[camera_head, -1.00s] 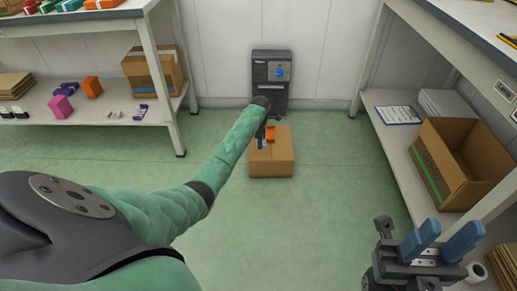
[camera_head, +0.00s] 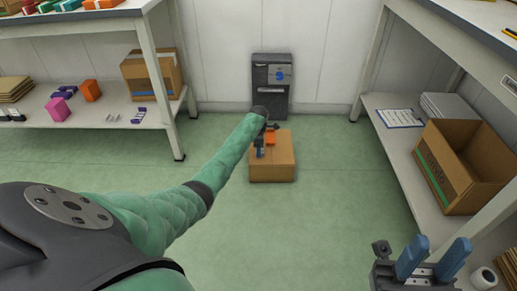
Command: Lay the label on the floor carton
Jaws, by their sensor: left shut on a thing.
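The floor carton (camera_head: 272,172) is a small closed brown box standing on the green floor in front of the back wall. My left arm reaches across the picture to it. My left gripper (camera_head: 261,150) is over the carton's top, at its left side, and is shut on a small orange piece (camera_head: 271,138) that seems to be the label. The fingers partly hide the piece, and I cannot tell whether it touches the carton. My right gripper (camera_head: 432,262) is at the lower right, its blue fingers apart with nothing between them.
A dark grey machine (camera_head: 271,90) with a blue mark stands behind the carton at the wall. A left bench (camera_head: 160,112) holds small coloured boxes and a carton on its shelf. A right bench shelf (camera_head: 405,150) holds an open carton (camera_head: 465,170). The floor around the floor carton is clear.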

